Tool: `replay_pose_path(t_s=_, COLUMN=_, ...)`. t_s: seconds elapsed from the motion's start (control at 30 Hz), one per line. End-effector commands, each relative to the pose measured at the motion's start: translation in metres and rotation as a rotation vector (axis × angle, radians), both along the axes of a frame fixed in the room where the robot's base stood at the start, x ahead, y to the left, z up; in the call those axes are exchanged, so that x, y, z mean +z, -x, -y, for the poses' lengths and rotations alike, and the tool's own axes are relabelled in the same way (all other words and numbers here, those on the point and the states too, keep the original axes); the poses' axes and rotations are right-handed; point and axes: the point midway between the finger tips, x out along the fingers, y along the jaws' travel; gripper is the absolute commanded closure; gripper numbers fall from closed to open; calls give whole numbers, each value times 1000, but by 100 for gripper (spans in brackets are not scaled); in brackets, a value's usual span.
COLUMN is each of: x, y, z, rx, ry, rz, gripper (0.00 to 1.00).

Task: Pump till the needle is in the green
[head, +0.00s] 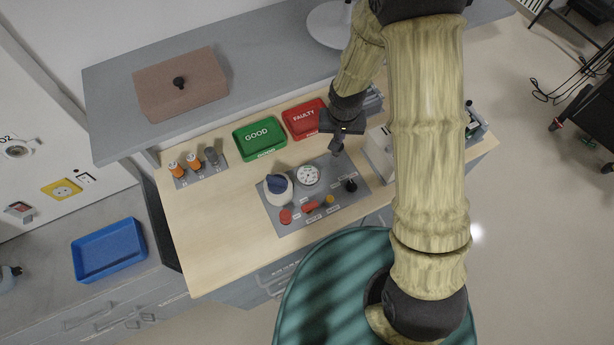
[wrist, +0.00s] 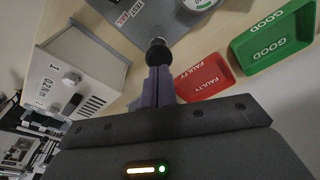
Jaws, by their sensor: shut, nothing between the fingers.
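The grey test panel (head: 325,216) lies on the wooden bench with a round white gauge (head: 308,175); its needle is too small to read. The gauge's edge also shows in the wrist view (wrist: 200,3). My gripper (head: 337,152) is over the panel's far right corner. In the wrist view its fingers (wrist: 158,72) are shut and empty, their tips at a round black knob (wrist: 158,51) on the panel; I cannot tell whether they touch it. A second black knob (head: 351,185), a red button (head: 286,216), a red switch (head: 310,206) and a yellow button (head: 329,199) also show.
A white and blue rounded object (head: 278,188) stands on the panel's left. The green GOOD tray (head: 260,138) and red FAULTY tray (head: 302,121) lie behind. A pale box (head: 379,153) stands right of the gripper. Small cylinders (head: 193,161) stand at left. The bench's front left is clear.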

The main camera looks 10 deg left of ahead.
Motion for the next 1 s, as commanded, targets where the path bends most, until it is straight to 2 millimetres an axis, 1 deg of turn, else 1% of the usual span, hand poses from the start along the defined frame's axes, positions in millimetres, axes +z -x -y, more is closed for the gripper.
replay_pose_path(t_s=0.73, x=-17, y=0, z=0, rx=0, ry=0, rz=0, gripper=100)
replay_pose_path(t_s=0.87, x=-17, y=0, z=0, rx=0, ry=0, rz=0, gripper=100)
replay_pose_path(t_s=1.0, x=-22, y=0, z=0, rx=0, ry=0, rz=0, gripper=100)
